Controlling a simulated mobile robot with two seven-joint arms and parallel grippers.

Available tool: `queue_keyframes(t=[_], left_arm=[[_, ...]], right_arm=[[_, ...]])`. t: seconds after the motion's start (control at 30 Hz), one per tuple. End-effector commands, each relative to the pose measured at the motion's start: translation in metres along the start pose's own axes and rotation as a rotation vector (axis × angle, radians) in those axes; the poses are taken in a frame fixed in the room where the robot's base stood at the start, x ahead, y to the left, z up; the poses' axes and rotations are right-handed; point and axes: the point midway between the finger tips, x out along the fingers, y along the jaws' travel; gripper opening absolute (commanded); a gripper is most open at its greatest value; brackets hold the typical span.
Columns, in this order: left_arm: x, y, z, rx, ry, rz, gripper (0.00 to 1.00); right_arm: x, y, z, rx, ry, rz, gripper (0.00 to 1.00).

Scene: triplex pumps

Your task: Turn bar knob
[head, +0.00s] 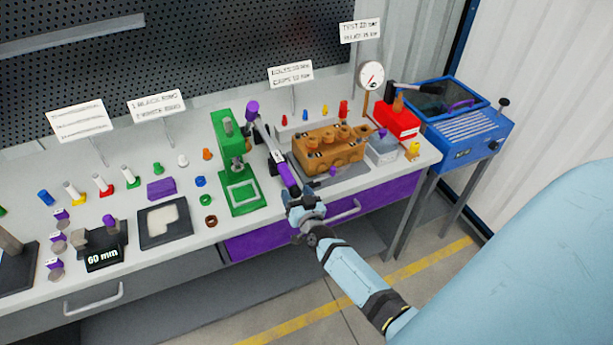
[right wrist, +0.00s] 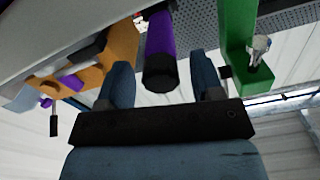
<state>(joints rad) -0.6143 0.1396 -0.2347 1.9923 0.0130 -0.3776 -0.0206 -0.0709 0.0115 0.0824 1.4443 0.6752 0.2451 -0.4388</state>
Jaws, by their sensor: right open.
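A dark bar with a purple grip (head: 285,173) leans across the bench between the green press and the brown pump block, and its upper end carries a purple knob (head: 252,108). My right gripper (head: 294,198) is open at the lower end of this bar, by the bench's front edge. In the right wrist view the purple grip (right wrist: 160,45) with its black end cap (right wrist: 160,74) lies between my two spread fingers, with a gap visible on each side. My left gripper is out of view.
The green press (head: 241,190) stands left of the bar. The brown pump block (head: 329,151) sits right of it on a grey tray. A purple drawer front (head: 385,202) is below. A blue machine (head: 468,138) stands at the right. Small coloured parts cover the left bench.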

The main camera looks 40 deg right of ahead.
Motion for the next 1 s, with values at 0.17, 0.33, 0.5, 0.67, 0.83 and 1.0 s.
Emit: queue_keyframes(t=[0.17, 0.33, 0.5, 0.67, 0.83, 1.0], left_arm=[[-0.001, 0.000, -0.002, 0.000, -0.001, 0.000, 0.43], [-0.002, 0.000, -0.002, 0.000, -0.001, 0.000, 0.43], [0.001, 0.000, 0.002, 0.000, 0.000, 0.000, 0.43], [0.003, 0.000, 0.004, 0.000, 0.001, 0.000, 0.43], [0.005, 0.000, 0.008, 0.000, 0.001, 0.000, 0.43], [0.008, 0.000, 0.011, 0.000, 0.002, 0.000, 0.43]], right_arm=[[0.000, 0.001, -0.001, -0.248, 0.001, 0.002, 0.60], [0.000, 0.001, -0.001, -0.479, 0.001, 0.006, 0.60], [-0.039, 0.002, 0.002, -0.469, -0.002, 0.005, 0.60], [-0.071, 0.001, 0.002, -0.469, -0.001, 0.005, 0.60], [-0.105, 0.001, 0.002, -0.467, -0.002, 0.005, 0.60], [-0.139, 0.001, 0.002, -0.467, -0.002, 0.005, 0.60]])
